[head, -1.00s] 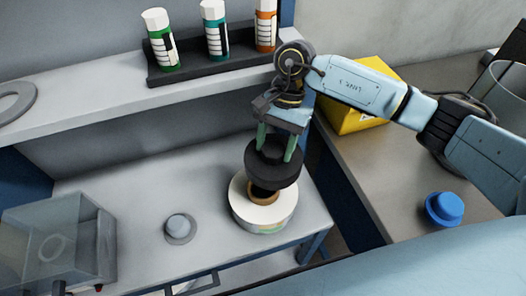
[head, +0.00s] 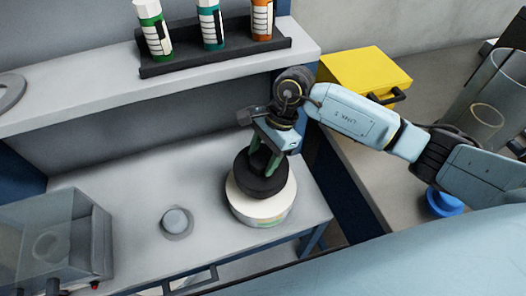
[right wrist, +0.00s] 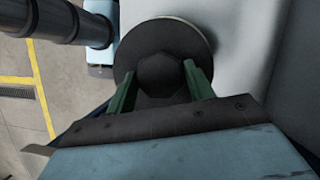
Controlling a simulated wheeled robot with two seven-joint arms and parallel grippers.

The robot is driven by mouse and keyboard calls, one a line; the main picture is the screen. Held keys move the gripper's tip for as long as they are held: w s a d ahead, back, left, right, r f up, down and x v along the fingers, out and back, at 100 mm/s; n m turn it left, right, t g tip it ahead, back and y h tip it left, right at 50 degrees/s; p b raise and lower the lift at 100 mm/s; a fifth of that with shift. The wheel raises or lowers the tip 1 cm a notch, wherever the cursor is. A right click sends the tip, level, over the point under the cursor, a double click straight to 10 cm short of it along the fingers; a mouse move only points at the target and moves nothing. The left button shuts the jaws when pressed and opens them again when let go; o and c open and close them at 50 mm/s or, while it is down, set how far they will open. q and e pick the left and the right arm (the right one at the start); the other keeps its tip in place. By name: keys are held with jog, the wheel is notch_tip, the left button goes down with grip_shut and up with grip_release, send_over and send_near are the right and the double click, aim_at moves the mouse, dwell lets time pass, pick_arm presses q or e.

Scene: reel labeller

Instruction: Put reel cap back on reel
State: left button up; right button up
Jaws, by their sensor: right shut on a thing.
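The reel cap is a black disc with a raised hub (head: 258,183). It lies over the top of the white reel (head: 262,212), covering the reel's hole in the head view. I cannot tell whether it is fully seated. My right gripper (head: 264,163) is shut on the cap's hub, its green fingers on either side. In the right wrist view the black cap (right wrist: 165,50) sits between the two green fingers (right wrist: 158,85), hiding most of the reel beneath. The reel stands on the grey bench near its right end. My left gripper is not in view.
A round grey knob (head: 176,222) is left of the reel. A clear box (head: 55,235) stands at the bench's left. A shelf (head: 180,90) above holds a black rack of bottles (head: 213,55). A yellow box (head: 362,75) and blue object (head: 441,203) are on the right-hand counter.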

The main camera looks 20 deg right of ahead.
jog(key=shift+f, duration=0.25)
jog(key=shift+f+b, duration=2.15)
jog(key=shift+b, duration=0.05)
jog(key=o, duration=1.3)
jog(key=shift+c, duration=0.2)
